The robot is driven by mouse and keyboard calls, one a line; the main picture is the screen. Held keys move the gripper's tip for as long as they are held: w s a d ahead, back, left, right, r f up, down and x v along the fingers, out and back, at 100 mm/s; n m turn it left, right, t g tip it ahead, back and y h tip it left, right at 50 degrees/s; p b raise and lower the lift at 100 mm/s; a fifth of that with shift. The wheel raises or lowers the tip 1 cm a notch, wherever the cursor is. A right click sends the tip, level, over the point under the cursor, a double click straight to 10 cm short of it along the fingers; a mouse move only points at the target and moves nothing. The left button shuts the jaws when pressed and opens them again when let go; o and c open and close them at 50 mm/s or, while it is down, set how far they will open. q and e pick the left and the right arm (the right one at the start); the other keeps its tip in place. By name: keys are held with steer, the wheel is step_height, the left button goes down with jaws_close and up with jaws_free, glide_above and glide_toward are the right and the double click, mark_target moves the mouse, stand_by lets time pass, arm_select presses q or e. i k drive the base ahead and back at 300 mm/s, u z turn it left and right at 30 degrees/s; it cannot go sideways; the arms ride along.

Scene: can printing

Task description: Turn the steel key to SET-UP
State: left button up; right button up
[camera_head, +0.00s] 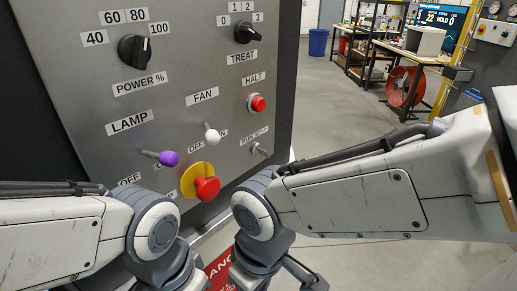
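The steel key (261,149) is a small silver stem at the lower right of the grey control panel (180,85). It sits just below the small RUN SET-UP label (254,135) and points down and to the right. The lettering is small, and I cannot tell which position the key is in. My two arms reach in from the left and right and bend down at the bottom of the view. The right arm's joint is just below the key, apart from it. No gripper fingertips can be made out, and nothing visible touches the key.
Near the key are a red HALT button (257,103), a white FAN lever (211,134), a purple LAMP lever (168,158) and a red mushroom button (207,187) on a yellow plate. Black POWER (134,52) and TREAT (248,32) knobs sit higher. Open floor lies right of the panel.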

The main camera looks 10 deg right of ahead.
mark_target(256, 148)
steer(key=u, duration=1.35)
steer(key=k, duration=1.2)
steer(key=z, duration=1.55)
steer(key=i, duration=0.5)
steer(key=z, duration=0.05)
